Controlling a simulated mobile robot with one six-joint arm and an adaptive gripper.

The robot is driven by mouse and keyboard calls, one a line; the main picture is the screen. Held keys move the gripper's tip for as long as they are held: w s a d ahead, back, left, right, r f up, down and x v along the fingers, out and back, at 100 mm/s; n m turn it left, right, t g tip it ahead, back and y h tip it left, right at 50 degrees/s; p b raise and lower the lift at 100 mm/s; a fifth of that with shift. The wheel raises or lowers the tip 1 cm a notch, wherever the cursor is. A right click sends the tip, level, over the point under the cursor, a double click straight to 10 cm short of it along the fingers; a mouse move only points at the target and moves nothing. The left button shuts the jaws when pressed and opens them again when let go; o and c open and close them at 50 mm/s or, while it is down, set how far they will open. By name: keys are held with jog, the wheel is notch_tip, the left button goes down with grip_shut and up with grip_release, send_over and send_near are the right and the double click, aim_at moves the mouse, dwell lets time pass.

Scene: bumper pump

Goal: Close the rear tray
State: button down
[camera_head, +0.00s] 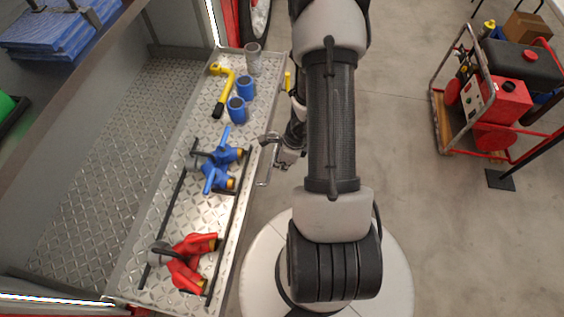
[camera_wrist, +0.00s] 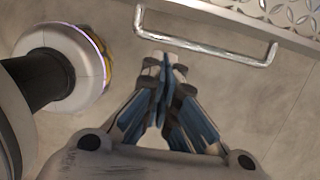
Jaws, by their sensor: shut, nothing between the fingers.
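The rear tray (camera_head: 166,228) is a long metal diamond-plate tray that stands pulled out of the vehicle compartment on the left in the head view. Its edge also shows at the top right of the wrist view (camera_wrist: 292,14). A bent metal handle (camera_head: 267,165) is on its outer side, and it crosses the top of the wrist view (camera_wrist: 205,47). My gripper (camera_wrist: 168,62) is shut and empty, with its fingertips close below the handle's bar near its left end. I cannot tell whether they touch. In the head view my arm partly hides the gripper.
The tray carries red fittings (camera_head: 186,262), blue valve fittings (camera_head: 218,165), blue cups (camera_head: 241,97) and a yellow tool (camera_head: 223,90). The compartment floor (camera_head: 105,165) behind it is bare. A red generator (camera_head: 497,95) stands on the right. The floor between is clear.

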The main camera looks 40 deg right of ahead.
jog(key=shift+w+a+f+b, duration=0.4)
jog(key=shift+w+a+f, duration=0.35)
jog(key=shift+w+f, duration=0.25)
jog(key=shift+w+a+f+b, duration=0.4)
jog(key=shift+w+a+f, duration=0.4)
jog(key=shift+w, duration=0.2)
jog(key=shift+w, duration=0.1)
